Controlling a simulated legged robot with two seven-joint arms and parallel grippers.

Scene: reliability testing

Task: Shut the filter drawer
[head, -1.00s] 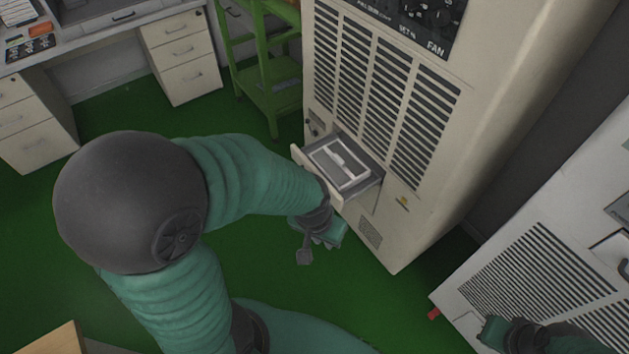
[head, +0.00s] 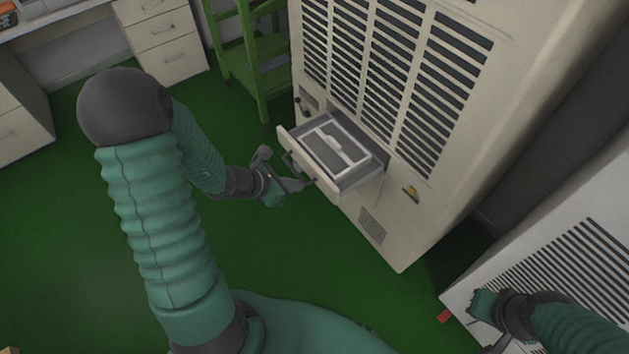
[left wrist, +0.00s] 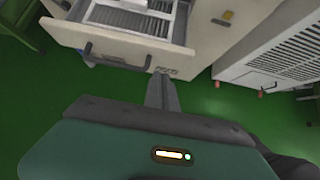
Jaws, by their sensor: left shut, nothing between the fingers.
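The filter drawer (head: 364,178) is pulled out of the front of the tall beige cabinet (head: 405,215). A white-framed filter (head: 335,147) lies inside it. The drawer front has a dark handle; it also shows in the left wrist view (left wrist: 118,44). My left gripper (head: 303,184) is shut and empty, just in front of the drawer front near its handle. In the left wrist view its shut fingers (left wrist: 162,92) point toward the drawer front, and contact cannot be told. My right gripper (head: 482,318) is at the lower right, far from the drawer; its fingers are not clear.
A green shelf stand (head: 262,75) is left of the cabinet. A white vented unit (head: 500,262) stands at the right, with a small red item (head: 444,316) at its base. Desk drawers (head: 160,35) are at the upper left. The green floor before the cabinet is clear.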

